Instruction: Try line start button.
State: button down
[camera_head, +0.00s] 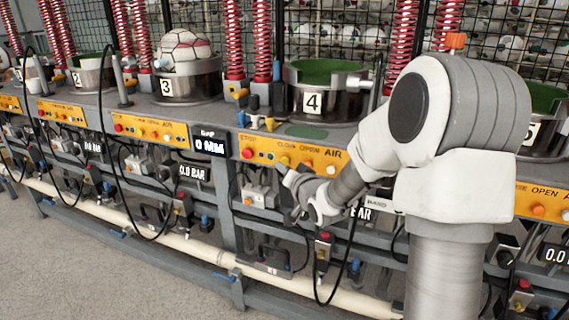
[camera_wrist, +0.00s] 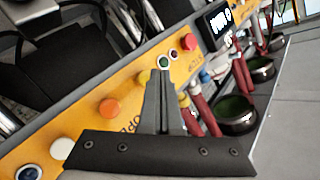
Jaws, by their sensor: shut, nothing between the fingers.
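The yellow control panel of station 4 (camera_head: 315,157) carries a row of buttons. In the wrist view, a small green button (camera_wrist: 164,62) sits just past the fingertips of my gripper (camera_wrist: 163,82); I cannot tell whether they touch. It is probably the start button, but no start label is readable. A dark red one (camera_wrist: 173,54) is beside it, with a larger red button (camera_wrist: 210,32) beyond. My gripper is shut and empty. In the head view my gripper (camera_head: 285,170) is at the panel's lower edge, below the buttons.
A yellow button (camera_wrist: 176,76) is close beside the fingers; orange (camera_wrist: 109,108) and white (camera_wrist: 61,148) buttons are farther along. A display (camera_head: 210,144) stands left of the panel. Hoses and a beige pipe (camera_head: 190,246) run below. A ball (camera_head: 184,50) rests in press 3.

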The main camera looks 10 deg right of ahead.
jog(key=shift+s+a, duration=0.1)
jog(key=shift+s, duration=0.05)
jog(key=shift+s+a+b, duration=0.3)
jog(key=shift+s+a, duration=0.4)
jog(key=shift+s, duration=0.25)
jog(key=shift+s+a+b, duration=0.3)
jog(key=shift+s+a, duration=0.4)
jog(key=shift+s, duration=0.25)
